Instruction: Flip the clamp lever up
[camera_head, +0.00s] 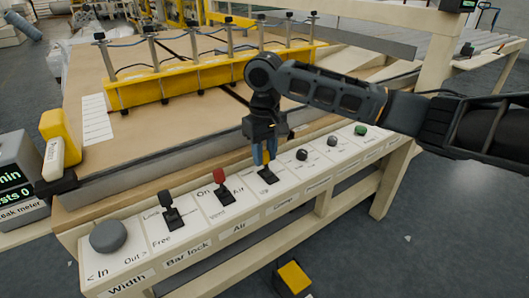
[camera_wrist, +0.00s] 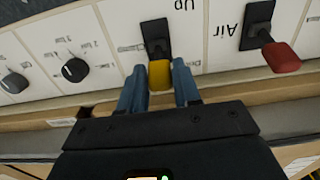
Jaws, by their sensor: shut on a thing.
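The clamp lever (camera_head: 267,175) is on the white control panel, above the label that appears to read Clamp. In the wrist view its yellow knob (camera_wrist: 160,74) sits between my blue fingertips, with its black base beyond and the word Up printed beside it, upside down. My gripper (camera_head: 264,154) reaches down over the lever from above and is shut on it; it also shows in the wrist view (camera_wrist: 159,90). The fingers partly hide the lever in the head view, so its exact tilt is hard to tell.
The red air lever (camera_head: 219,177) stands close to the left of my gripper, with the black bar lock lever (camera_head: 168,198) and grey width knob (camera_head: 108,236) further left. Black knobs (camera_head: 302,154) and a green button (camera_head: 361,130) lie to the right. A yellow pedal (camera_head: 294,277) is on the floor.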

